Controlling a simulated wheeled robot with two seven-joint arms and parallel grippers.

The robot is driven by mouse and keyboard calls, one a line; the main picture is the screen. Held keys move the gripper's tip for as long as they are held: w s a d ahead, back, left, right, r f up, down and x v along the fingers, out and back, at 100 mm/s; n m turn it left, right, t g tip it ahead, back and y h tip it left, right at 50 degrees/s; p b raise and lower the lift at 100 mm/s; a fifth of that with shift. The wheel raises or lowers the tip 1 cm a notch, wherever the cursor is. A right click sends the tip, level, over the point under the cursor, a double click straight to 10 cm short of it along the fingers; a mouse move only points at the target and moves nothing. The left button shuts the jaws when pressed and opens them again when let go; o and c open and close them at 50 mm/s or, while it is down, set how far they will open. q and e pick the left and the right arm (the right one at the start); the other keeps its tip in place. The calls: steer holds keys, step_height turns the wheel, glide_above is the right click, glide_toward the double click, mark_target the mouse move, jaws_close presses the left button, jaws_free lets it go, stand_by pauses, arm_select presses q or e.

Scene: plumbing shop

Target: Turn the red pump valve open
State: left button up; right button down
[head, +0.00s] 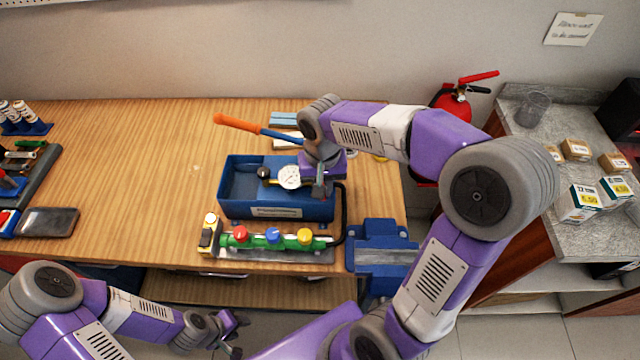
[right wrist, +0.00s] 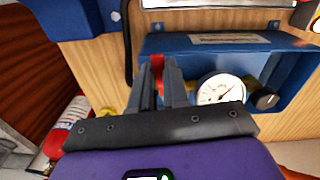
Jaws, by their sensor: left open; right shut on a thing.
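The blue test pump (head: 275,207) sits on the wooden bench, with a white-faced gauge (head: 289,176) and a long lever with an orange grip (head: 238,122). My right gripper (head: 320,188) reaches down at the pump's right end. In the right wrist view its fingers (right wrist: 161,78) are shut on the red pump valve (right wrist: 157,61), which shows as a small red patch and is mostly hidden. The gripper hides the valve in the head view. My left gripper (head: 238,333) is open and empty, low in front of the bench, away from the pump.
A green manifold (head: 263,240) with red, blue and yellow knobs stands in front of the pump. A blue vise (head: 382,245) is at the bench's front right corner. A dark hose runs beside the pump. Bench space left of the pump is clear.

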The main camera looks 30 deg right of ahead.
steer(key=d+n, duration=0.1)
steer(key=n, duration=0.1)
steer(key=d+n+p, duration=0.1)
steer(key=n, duration=0.1)
steer(key=shift+s+r+p, duration=0.1)
steer(key=shift+s+p, duration=0.1)
steer(key=shift+p, duration=0.1)
steer(key=n, duration=0.2)
steer(key=d+n+p, duration=0.1)
steer(key=n, duration=0.1)
steer(key=shift+w+d+p, duration=0.1)
steer(key=shift+d+p, duration=0.1)
steer(key=shift+p, duration=0.1)
steer(key=shift+w+d+n+p, duration=0.4)
steer(key=shift+n+p, duration=0.2)
steer(key=shift+n, duration=0.85)
steer(key=shift+w+d+n+p, duration=0.35)
steer(key=shift+d+n+p, duration=0.2)
steer(key=shift+n, duration=0.85)
steer(key=shift+w+d+n+p, duration=0.4)
steer(key=shift+n+p, duration=0.25)
steer(key=shift+n, duration=0.8)
steer(key=c, duration=1.1)
jaws_free()
